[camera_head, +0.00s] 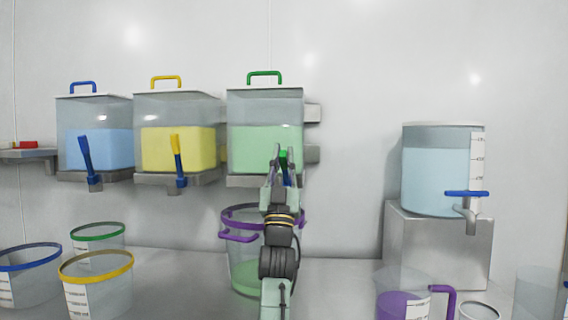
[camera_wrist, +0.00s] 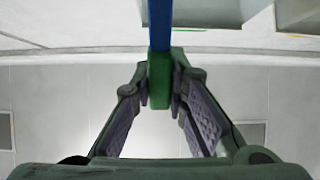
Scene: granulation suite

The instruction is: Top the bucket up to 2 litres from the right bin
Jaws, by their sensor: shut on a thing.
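The right bin (camera_head: 265,135) is clear with a green lid handle and holds pale green material. My gripper (camera_head: 283,158) is in front of its lower part, shut on the green grip of its lever (camera_head: 287,178). In the wrist view, my gripper (camera_wrist: 160,88) has its fingertips on both sides of the green grip (camera_wrist: 159,80), with the blue lever (camera_wrist: 160,25) beyond. The bucket (camera_head: 240,252) with a purple rim and side handles stands below this bin. Green material lies in its bottom; my arm hides part of it, and no litre marks can be read.
A blue bin (camera_head: 97,140) and a yellow bin (camera_head: 178,140) hang to the left. Blue-, green- and yellow-rimmed buckets stand at lower left. A water tank (camera_head: 440,170) with a blue tap sits on a steel block (camera_head: 440,245) at right, with a purple-handled jug (camera_head: 405,300) in front.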

